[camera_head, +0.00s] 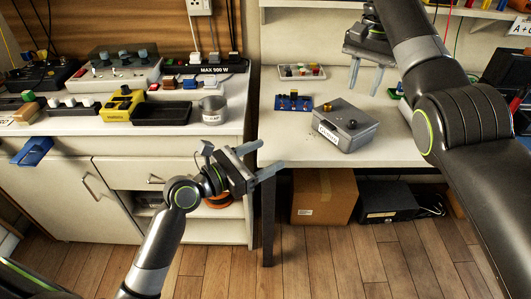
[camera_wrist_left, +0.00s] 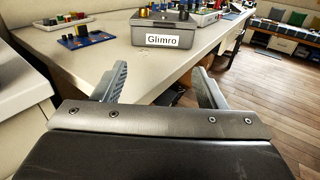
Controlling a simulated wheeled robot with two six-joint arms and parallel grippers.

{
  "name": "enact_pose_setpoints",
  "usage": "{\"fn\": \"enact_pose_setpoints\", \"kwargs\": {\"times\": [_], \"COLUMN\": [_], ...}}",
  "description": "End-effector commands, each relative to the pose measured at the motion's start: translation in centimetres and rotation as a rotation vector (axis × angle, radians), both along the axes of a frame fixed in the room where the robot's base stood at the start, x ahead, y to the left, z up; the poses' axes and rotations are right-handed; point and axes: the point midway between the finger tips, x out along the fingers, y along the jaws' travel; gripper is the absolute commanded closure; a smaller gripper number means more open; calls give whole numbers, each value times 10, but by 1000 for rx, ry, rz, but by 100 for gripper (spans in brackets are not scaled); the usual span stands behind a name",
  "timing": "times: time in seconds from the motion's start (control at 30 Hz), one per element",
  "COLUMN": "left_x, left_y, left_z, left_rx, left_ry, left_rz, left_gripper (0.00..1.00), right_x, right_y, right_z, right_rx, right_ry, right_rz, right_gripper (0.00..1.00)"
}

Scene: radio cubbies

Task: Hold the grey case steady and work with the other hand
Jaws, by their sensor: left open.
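A blue board with small parts (camera_head: 293,103) lies left of the case, and a tray of coloured pieces (camera_head: 302,72) lies behind it. The left counter holds a grey cup (camera_head: 213,109) and a black tray (camera_head: 162,113). A cardboard box (camera_head: 323,196) stands under the table.

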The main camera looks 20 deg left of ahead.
Motion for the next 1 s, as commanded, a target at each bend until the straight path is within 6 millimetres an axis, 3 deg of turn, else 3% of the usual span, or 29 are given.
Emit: {"fn": "enact_pose_setpoints", "kwargs": {"times": [0.27, 0.8, 1.0], "left_x": [17, 101, 124], "left_y": [-19, -84, -101], "left_z": [10, 9, 9], "left_rx": [-44, -39, -38], "left_ry": [-9, -8, -7], "left_rz": [-11, -10, -9], "left_gripper": [35, 35, 35], "right_x": [0, 0, 0], "right_y": [0, 0, 0], "right_z": [0, 0, 0], "right_rx": [0, 0, 0], "right_ry": [0, 0, 0], "right_rz": [0, 0, 0], "right_gripper": [64, 64, 64]}}
